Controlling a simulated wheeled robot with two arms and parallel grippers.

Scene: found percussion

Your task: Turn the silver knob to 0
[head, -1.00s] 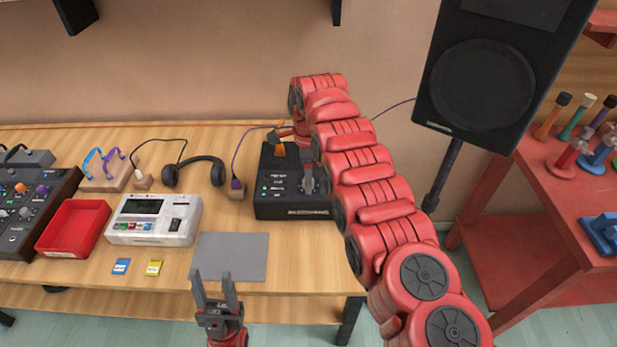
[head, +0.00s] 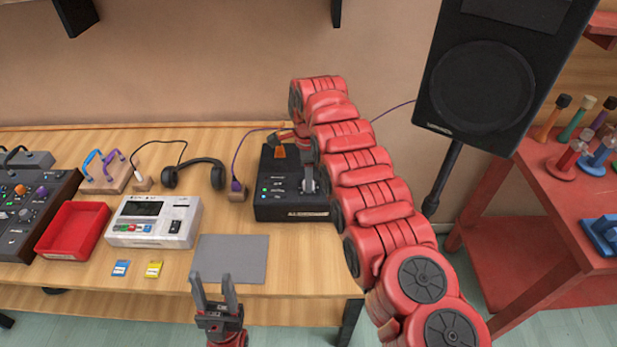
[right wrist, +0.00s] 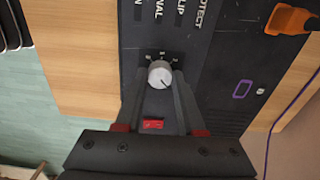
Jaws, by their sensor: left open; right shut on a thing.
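The silver knob (right wrist: 160,74) sits on the black box (head: 292,206), with small white scale marks around its far side. A dark pointer line shows on the knob's face, toward its lower right in the right wrist view; I cannot read the numbers. My right gripper (right wrist: 160,88) is shut on the knob, one finger on each side. In the head view the right gripper (head: 308,180) is at the box's right side, and the arm hides part of the box. My left gripper (head: 217,290) is open and empty in front of the table edge.
A red switch (right wrist: 153,124) lies between my right fingers. An orange part (right wrist: 288,19) stands on the box. A grey mat (head: 232,258), a white device (head: 155,221), a red tray (head: 74,230) and headphones (head: 195,172) are on the table. A speaker (head: 497,80) stands right.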

